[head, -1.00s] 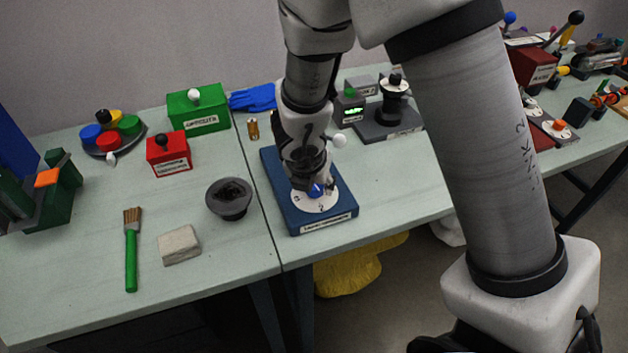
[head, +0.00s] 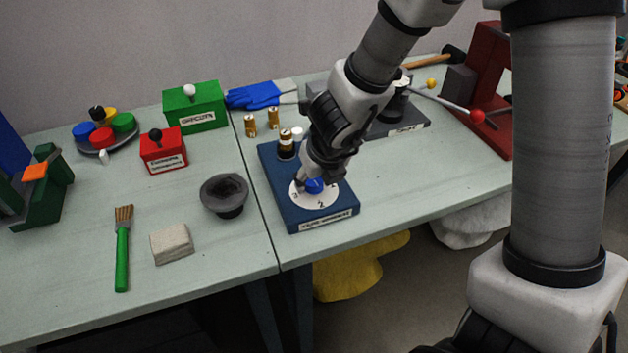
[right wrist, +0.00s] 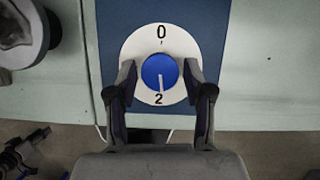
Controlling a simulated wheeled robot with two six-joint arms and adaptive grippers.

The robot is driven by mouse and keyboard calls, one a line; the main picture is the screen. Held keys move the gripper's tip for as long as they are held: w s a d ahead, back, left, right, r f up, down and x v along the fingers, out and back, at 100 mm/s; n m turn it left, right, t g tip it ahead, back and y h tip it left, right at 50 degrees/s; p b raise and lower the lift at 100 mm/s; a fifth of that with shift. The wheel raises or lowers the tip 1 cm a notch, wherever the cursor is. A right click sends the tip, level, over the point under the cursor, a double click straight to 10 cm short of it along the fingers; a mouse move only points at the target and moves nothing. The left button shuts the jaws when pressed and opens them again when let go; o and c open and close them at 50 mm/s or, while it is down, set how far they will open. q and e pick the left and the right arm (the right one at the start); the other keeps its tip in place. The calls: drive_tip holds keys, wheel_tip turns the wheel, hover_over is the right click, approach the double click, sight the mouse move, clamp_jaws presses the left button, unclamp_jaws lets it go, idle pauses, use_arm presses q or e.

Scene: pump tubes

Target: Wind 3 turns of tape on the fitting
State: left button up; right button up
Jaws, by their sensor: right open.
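The tape winder is a blue base (head: 275,182) near the seam between the tabletops. A white numbered dial (head: 323,203) with a blue knob (head: 314,186) sits at its near end. A brass fitting (head: 286,137) stands upright on a dark post at its far end; I cannot tell how much tape is on it. My right gripper (right wrist: 160,90) is open, its fingers on either side of the blue knob (right wrist: 159,72) with small gaps. The knob's white mark points down toward the 2 in the right wrist view. My left gripper is not in view.
Two loose brass fittings (head: 262,122) stand behind the base. A dark bowl (head: 224,194), beige block (head: 172,244) and green brush (head: 122,248) lie left of it. Red (head: 163,150) and green (head: 194,106) boxes stand farther back.

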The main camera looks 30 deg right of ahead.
drive_tip(key=shift+r+n+y+p, duration=0.25)
drive_tip(key=shift+n+y+p, duration=0.2)
drive_tip(key=shift+n, duration=0.45)
drive_tip(key=shift+d+n+y+p, duration=0.2)
drive_tip(key=shift+n+p, duration=0.25)
drive_tip(key=shift+n, duration=0.35)
drive_tip(key=shift+a+r+n+y+p, duration=0.15)
drive_tip(key=shift+n+y+p, duration=0.3)
drive_tip(key=shift+n+p, duration=0.65)
drive_tip(key=shift+n+g+p, duration=0.3)
drive_tip(key=shift+p, duration=0.1)
drive_tip(key=shift+d+f, duration=0.2)
drive_tip(key=shift+f, duration=0.1)
drive_tip(key=n+p, duration=0.1)
drive_tip(key=p, duration=0.1)
drive_tip(key=n+y+p, duration=0.1)
drive_tip(key=n+p, duration=0.1)
drive_tip(key=shift+r+g, duration=0.3)
drive_tip(key=shift+f+n+p, duration=0.1)
drive_tip(key=shift+n+p, duration=0.2)
drive_tip(key=shift+p, duration=0.3)
drive_tip(key=shift+d+f+y, duration=0.1)
drive_tip(key=shift+f+y, duration=0.1)
drive_tip(key=shift+y, duration=0.1)
